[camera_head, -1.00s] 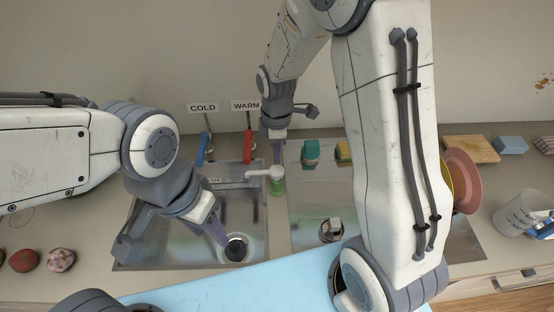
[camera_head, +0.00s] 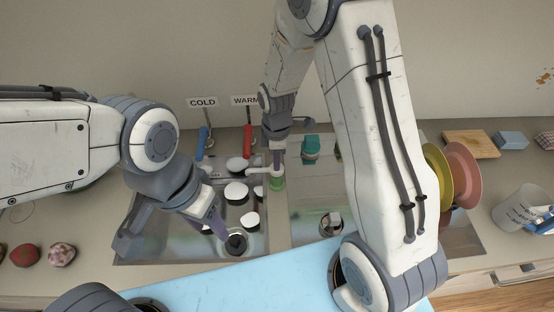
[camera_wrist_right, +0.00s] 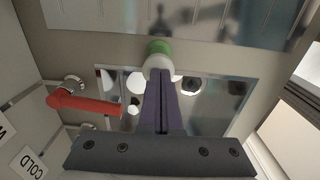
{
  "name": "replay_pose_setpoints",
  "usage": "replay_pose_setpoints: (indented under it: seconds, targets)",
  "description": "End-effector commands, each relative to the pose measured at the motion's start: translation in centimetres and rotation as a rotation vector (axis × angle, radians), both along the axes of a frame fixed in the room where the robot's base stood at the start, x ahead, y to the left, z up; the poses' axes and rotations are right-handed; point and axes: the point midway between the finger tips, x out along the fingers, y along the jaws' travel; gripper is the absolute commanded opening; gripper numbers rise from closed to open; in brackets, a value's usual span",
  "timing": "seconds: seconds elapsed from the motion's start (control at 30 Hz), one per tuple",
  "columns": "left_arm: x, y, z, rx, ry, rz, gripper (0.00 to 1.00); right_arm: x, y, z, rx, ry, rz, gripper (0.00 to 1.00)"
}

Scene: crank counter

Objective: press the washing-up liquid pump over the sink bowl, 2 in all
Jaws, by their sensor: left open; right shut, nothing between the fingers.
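The washing-up liquid pump has a green bottle (camera_head: 278,184) and a white head with a spout (camera_head: 258,170) pointing left over the left sink bowl (camera_head: 160,240). In the right wrist view the white head (camera_wrist_right: 158,62) stands at my fingertips. My right gripper (camera_head: 277,162) is shut and empty, pointing down at the top of the head; it seems to touch, but I cannot tell how far the head is down. Several white round patches (camera_head: 236,190) show in the sink bowl. My left gripper (camera_head: 220,230) is open and empty over this bowl, near the drain (camera_head: 236,243).
The blue COLD lever (camera_head: 202,143) and red WARM lever (camera_head: 247,141) stand behind the bowl. A teal object (camera_head: 310,148) stands behind the right basin. Yellow and pink plates (camera_head: 462,175) and a white container (camera_head: 520,212) are at right.

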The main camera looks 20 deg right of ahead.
Motion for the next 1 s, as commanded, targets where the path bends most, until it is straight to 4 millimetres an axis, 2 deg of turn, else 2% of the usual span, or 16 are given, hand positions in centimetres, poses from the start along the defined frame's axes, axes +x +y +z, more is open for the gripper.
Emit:
replay_pose_setpoints:
  seconds: [0.03, 0.27, 0.43, 0.7, 0.77, 1.0]
  targets:
    - [0.0, 0.0, -0.2, 0.000, 0.000, 0.000, 0.50, -0.1, 0.0, -0.5, -0.001, 0.001, 0.000, 0.00]
    - [0.0, 0.0, -0.1, 0.000, 0.000, 0.000, 0.50, -0.1, 0.0, -0.5, 0.000, 0.004, 0.000, 0.00]
    - [0.0, 0.0, 0.7, 0.000, 0.000, -0.001, 0.50, -0.2, 0.0, 0.4, 0.000, 0.004, 0.001, 0.00]
    - [0.0, 0.0, 4.3, -0.001, -0.001, -0.007, 0.50, 0.0, 0.5, 5.0, 0.000, -0.004, 0.008, 0.00]
    - [0.0, 0.0, 2.7, -0.001, -0.002, -0.006, 0.50, 0.2, 0.5, 5.6, 0.001, -0.011, 0.008, 0.00]
    - [0.0, 0.0, 1.5, 0.000, 0.000, -0.003, 0.50, 0.2, 0.5, 10.8, 0.001, -0.009, 0.007, 0.00]
